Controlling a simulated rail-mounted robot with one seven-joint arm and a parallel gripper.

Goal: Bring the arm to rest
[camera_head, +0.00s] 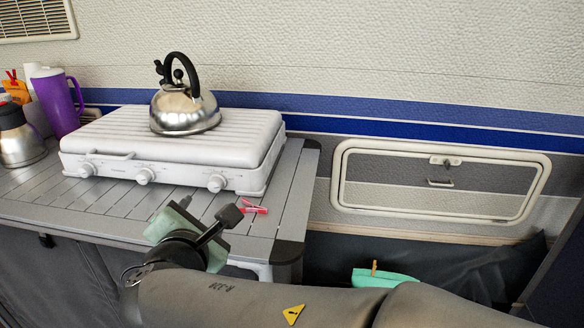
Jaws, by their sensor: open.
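My arm reaches in from the lower right, and my gripper (207,212) is at its end, over the front right part of the slatted grey table (95,205). The gripper is open, and I see nothing held between its dark fingertips. A pale green surface shows behind and beside the gripper; I cannot tell whether it is part of the gripper or a separate thing. My wrist hides part of the table's front edge.
A white stove (180,147) with a steel kettle (184,108) on it stands behind the gripper. A small red item (254,207) lies just right of the gripper. A purple jug (58,103) and steel flask (20,137) stand left. A green item (383,279) with a clothespin is beyond my arm.

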